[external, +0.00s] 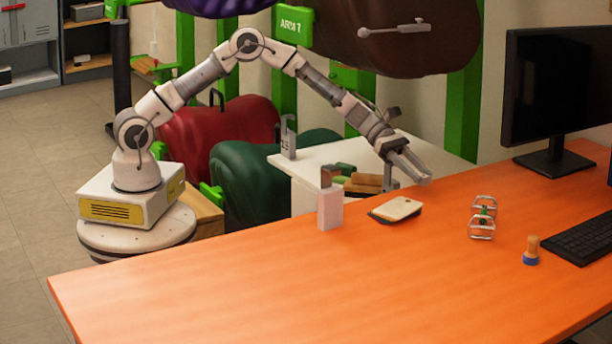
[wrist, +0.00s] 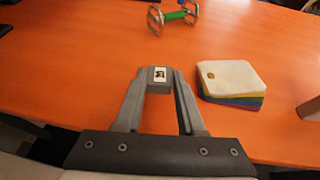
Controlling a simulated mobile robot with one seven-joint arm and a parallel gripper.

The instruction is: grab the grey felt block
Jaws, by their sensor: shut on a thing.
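My gripper (external: 418,174) reaches over the back edge of the orange table (external: 300,290) in the external view. In the wrist view its two fingers (wrist: 160,76) are closed on a small grey block (wrist: 160,88) with a white label bearing a dark mark on top. The block sits between the fingertips, and the orange tabletop shows around it. In the external view I cannot pick the block out from the fingers. Its underside is hidden, so its exact height over the table cannot be told.
A stack of coloured sheets (wrist: 232,80) lies right of my gripper in the wrist view. A metal-framed item with a green bar (external: 483,216), a wooden-handled stamp (external: 531,250), a pale block (external: 330,208), a keyboard (external: 582,240) and a monitor (external: 553,95) stand on the table. Its front left is clear.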

